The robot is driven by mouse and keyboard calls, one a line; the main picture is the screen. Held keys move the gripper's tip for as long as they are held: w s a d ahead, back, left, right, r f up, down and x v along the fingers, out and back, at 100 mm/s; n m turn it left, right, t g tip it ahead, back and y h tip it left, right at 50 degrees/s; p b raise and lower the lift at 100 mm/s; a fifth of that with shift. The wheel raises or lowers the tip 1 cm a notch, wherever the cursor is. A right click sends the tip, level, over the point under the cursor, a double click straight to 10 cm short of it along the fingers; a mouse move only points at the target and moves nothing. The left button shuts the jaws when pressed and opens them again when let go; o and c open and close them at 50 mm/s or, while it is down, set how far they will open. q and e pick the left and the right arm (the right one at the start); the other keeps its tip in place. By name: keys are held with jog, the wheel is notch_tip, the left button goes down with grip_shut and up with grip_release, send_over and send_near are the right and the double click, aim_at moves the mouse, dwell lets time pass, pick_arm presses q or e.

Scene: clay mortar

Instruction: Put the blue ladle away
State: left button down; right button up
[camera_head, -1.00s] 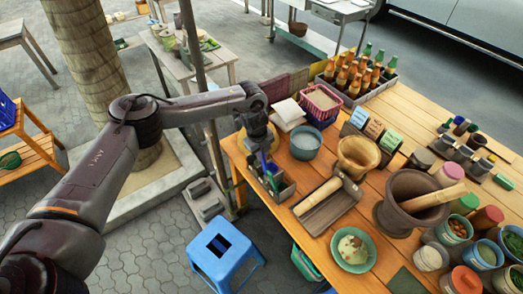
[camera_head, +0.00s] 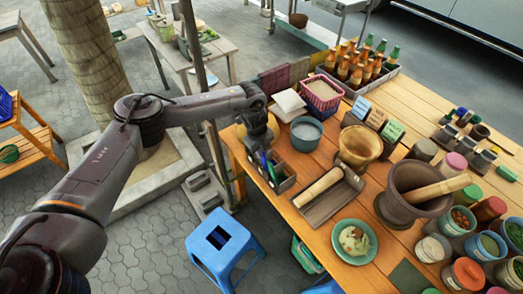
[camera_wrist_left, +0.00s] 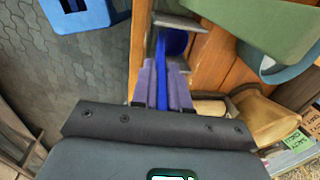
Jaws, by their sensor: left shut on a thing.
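The blue ladle shows in the left wrist view as an upright blue handle (camera_wrist_left: 162,75) with a dark blue rounded part (camera_wrist_left: 175,42) beyond it. The purple fingers of my left gripper (camera_wrist_left: 163,85) are shut on its handle. In the head view, my left gripper (camera_head: 264,152) points down at the table's left edge, and a bit of blue ladle (camera_head: 264,165) shows below it. A grey divided holder (camera_head: 286,184) stands right below and beside the ladle. I cannot tell whether the ladle is inside a compartment. My right gripper is not in view.
A tray with a wooden roller (camera_head: 318,188), a blue-grey bowl (camera_head: 306,134) and a wooden mortar (camera_head: 359,146) stand close to the right of the holder. A large mortar (camera_head: 396,205) is farther right. A blue stool (camera_head: 222,245) is on the floor.

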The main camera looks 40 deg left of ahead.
pick_arm(q)
jog(key=c, duration=1.1)
grip_release()
jog(key=shift+o, duration=0.2)
